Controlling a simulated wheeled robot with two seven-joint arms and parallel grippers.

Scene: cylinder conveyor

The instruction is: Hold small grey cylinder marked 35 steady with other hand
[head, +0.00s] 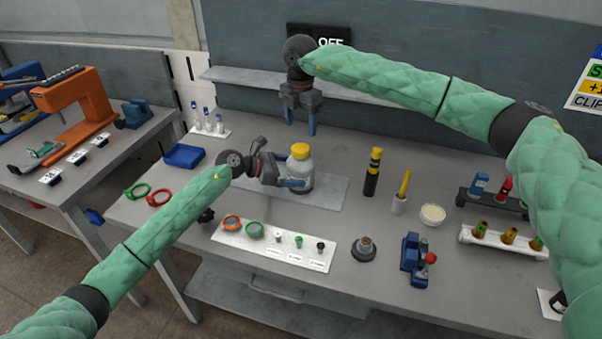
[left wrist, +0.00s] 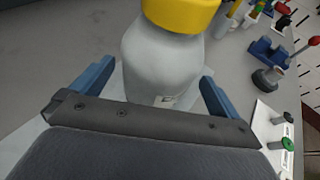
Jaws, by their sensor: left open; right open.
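A pale grey bottle-shaped cylinder (head: 301,175) with a yellow cap (head: 300,150) stands upright on a light grey mat (head: 331,190). It also shows in the left wrist view (left wrist: 160,62), with a small label low on its body, partly hidden; I cannot read a 35. My left gripper (head: 297,184) is open. In the left wrist view its blue fingers (left wrist: 156,75) are on either side of the bottle's body, with gaps visible. My right gripper (head: 300,132) is open and empty, pointing down above and behind the yellow cap.
A white strip (head: 228,234) with rings and small pegs lies in front of the mat. A black and yellow cylinder (head: 371,175), a white cup (head: 398,205) and a blue device (head: 413,262) stand to the right. A blue tray (head: 184,156) lies left.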

